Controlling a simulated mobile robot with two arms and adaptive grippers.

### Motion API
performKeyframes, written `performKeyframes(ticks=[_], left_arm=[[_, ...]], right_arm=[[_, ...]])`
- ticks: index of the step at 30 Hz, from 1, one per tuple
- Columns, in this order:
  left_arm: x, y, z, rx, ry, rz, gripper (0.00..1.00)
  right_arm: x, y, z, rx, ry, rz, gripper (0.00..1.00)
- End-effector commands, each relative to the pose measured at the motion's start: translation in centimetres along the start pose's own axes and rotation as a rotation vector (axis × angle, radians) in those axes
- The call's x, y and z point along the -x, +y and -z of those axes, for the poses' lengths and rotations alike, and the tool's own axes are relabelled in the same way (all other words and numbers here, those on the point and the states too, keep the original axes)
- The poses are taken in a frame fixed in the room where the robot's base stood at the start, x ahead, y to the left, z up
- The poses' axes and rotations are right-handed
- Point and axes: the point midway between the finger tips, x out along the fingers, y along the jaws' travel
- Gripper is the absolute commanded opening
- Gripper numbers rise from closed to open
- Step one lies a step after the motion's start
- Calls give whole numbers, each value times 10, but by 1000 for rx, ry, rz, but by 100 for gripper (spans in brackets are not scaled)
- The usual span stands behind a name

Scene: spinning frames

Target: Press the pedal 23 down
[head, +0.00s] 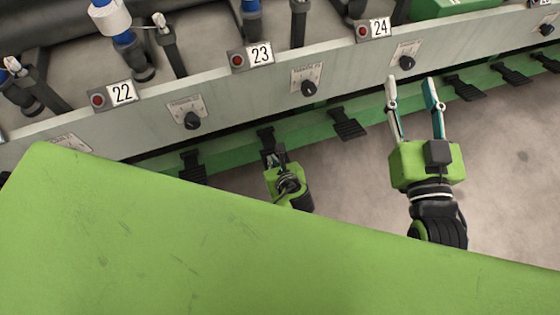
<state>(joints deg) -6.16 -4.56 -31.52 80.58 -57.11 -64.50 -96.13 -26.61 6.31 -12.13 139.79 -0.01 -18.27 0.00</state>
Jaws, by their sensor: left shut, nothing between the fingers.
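The label 23 (260,54) is on the frame's front rail, with a red button beside it. Several black pedals stick out from the green strip low on the frame. One pedal (266,136) is below and near label 23; its front end is partly covered by my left gripper (273,156). The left gripper is shut and empty, pointing at this pedal; I cannot tell whether it touches it or whether the pedal is down. Another pedal (347,123) lies to its right. My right gripper (410,90) is open and empty, further right.
A pedal (193,167) is at left under label 22 (122,93); label 24 (380,27) is at right. Black knobs, such as one (309,88), stick out of the frame's front. Grey floor (345,185) is free between the grippers. A large green surface covers the lower left.

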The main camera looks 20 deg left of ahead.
Motion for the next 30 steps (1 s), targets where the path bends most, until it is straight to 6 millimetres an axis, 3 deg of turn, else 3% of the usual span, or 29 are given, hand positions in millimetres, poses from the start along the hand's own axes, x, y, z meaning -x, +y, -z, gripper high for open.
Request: performKeyframes(ticks=[18,30], left_arm=[[-3,0,5,0,0,0,0],[9,0,8,0,1,-1,0]], right_arm=[[-1,-2,20,-2,86,4,40],[5,4,-30,3,-149,-9,40]])
